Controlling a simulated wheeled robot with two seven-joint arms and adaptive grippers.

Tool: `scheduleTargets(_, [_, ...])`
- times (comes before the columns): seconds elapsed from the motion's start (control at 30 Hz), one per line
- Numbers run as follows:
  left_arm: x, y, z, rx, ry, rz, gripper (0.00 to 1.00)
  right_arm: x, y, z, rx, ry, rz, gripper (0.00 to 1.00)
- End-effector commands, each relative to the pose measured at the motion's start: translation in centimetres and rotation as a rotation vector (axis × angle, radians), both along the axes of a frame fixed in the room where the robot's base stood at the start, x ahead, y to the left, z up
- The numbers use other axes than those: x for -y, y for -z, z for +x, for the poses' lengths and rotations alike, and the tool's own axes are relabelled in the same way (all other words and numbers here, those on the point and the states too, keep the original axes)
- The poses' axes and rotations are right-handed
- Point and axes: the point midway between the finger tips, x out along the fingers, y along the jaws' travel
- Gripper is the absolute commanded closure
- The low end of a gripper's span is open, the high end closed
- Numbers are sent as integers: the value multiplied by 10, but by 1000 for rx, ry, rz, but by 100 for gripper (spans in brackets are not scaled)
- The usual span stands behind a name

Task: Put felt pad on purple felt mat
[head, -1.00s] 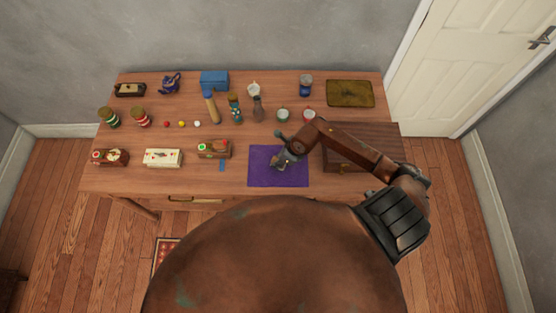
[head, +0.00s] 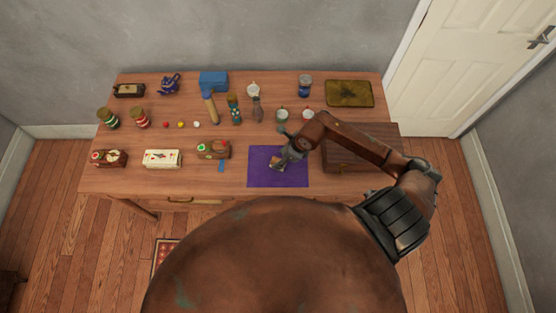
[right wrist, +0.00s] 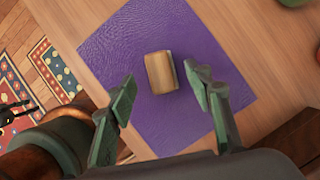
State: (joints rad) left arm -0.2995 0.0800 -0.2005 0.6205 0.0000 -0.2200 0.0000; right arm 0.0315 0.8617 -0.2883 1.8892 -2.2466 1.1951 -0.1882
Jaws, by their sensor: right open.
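The purple felt mat (head: 262,178) lies flat near the table's front edge. It also fills much of the right wrist view (right wrist: 120,45). A small tan block with a darker greenish side, which I take to be the felt pad (right wrist: 160,72), rests on the mat near its middle. In the head view my right gripper (head: 284,158) is over the mat and partly hides the pad. In the right wrist view its two fingers are apart, one on each side of the pad, with gaps between them and it. My left gripper is not in view.
A wooden box (head: 345,158) stands right of the mat, under my right arm. Left of the mat are a small blue piece (head: 221,167), a brown basket-like item (head: 213,150) and a white box (head: 162,158). Cups (head: 282,115) and vases (head: 257,108) stand behind.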

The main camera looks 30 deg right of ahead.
Motion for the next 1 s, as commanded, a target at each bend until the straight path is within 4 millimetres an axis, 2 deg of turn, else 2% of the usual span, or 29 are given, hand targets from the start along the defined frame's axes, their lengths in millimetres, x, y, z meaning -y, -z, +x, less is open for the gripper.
scheduleTargets(0.2, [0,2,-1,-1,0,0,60,11,-41,-15,0,-2,-4,53])
scheduleTargets(0.4, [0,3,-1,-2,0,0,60,16,-64,-22,0,-1,-2,53])
scheduleTargets(0.6, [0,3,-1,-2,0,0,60,16,-71,-25,-2,0,1,53])
scheduleTargets(1.0, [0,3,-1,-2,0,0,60,16,-70,-24,-2,1,0,53])
